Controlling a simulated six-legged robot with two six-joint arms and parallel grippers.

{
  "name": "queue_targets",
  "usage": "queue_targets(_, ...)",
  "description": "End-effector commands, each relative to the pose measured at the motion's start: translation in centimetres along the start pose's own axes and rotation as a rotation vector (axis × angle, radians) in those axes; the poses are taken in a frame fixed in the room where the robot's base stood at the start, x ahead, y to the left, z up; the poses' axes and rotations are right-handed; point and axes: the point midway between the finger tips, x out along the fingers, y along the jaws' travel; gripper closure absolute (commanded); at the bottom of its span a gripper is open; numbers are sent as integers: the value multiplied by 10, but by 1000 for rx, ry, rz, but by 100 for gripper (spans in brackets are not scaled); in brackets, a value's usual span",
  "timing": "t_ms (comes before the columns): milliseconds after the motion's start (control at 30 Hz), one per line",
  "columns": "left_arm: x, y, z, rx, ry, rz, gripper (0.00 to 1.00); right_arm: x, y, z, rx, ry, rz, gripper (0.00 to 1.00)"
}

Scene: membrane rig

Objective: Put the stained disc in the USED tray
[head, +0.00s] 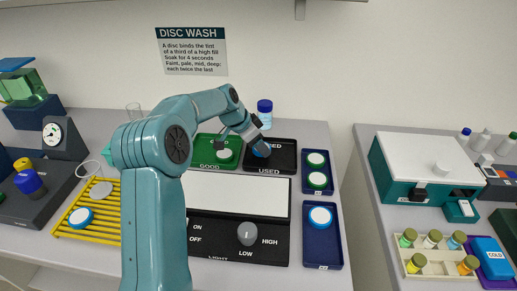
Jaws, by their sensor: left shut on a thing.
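My left gripper (255,141) is over the black USED tray (283,160). It is shut on a blue-stained disc (262,150), low over the tray's left part; I cannot tell whether the disc touches the tray floor. The fingertips are small and partly hidden by the wrist. The green GOOD tray (205,162) is just left of the USED tray and has a pale disc (225,155) in it. My right gripper is not in view.
Blue racks with discs (321,217) stand at the right. A light panel (240,195) with a knob (247,234) lies in front of the trays. A blue-capped jar (265,113) stands behind the USED tray.

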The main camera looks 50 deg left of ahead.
Motion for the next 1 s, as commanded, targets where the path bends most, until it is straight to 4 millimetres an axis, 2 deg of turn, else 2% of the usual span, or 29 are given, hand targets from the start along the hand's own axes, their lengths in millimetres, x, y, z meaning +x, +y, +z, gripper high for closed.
queue_targets(133, 15, 0, 9, 0, -1, 1, 68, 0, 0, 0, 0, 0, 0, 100)
queue_targets(500, 19, 0, 11, 1, 0, 0, 68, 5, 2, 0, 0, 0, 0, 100)
queue_targets(533, 18, 0, 10, 1, 0, 0, 29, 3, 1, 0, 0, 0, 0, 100)
queue_targets(600, 18, 0, 10, 0, 0, 0, 13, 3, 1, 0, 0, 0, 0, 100)
queue_targets(867, 17, 0, 10, 0, 0, 0, 13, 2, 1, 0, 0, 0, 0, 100)
queue_targets(1000, 7, -1, 8, 0, 1, -3, 13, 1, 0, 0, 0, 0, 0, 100)
